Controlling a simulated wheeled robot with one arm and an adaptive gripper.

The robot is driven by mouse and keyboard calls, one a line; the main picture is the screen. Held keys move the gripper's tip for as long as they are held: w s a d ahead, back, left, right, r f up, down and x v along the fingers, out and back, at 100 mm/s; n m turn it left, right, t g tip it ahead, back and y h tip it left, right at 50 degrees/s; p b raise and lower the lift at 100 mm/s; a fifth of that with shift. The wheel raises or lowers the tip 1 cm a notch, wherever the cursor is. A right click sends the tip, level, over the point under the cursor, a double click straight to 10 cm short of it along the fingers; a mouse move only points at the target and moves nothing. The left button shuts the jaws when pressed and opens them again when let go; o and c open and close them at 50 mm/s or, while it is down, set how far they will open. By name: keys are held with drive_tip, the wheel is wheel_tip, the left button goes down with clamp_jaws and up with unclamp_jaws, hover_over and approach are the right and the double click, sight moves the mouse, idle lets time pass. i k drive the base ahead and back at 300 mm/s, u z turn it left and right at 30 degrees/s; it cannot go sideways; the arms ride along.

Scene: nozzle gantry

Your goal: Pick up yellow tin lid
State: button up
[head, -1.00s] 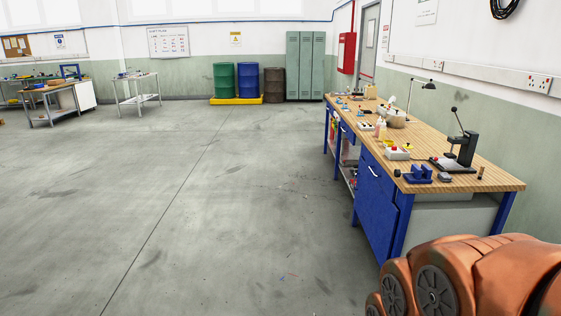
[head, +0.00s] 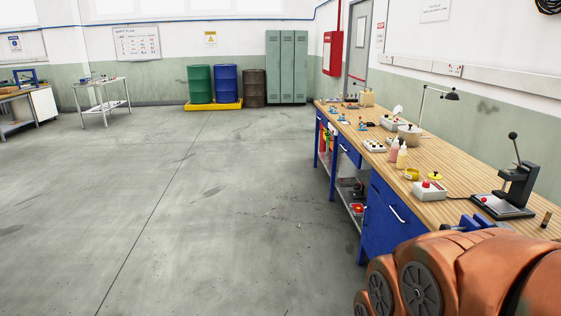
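A small yellow disc with a dark knob-like top (head: 435,175), which looks like the yellow tin lid, lies on the wooden workbench (head: 455,180) at the right. A small open yellow tin (head: 412,174) stands just left of it, apart from it. Both are small in the head view. My folded orange arm fills the lower right corner. My gripper is not in view.
Around the lid stand a white box with a red button (head: 429,191), two bottles (head: 398,153), a black press (head: 513,190), a bowl (head: 410,135) and a lamp (head: 440,95). A blue vise (head: 478,221) is partly hidden by my arm. The floor (head: 200,220) left of the bench is clear.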

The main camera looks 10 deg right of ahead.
sight(435, 174)
drive_tip(key=z, duration=0.2)
drive_tip(key=i, duration=1.7)
drive_tip(key=z, duration=0.75)
drive_tip(key=i, duration=2)
drive_tip(key=z, duration=0.35)
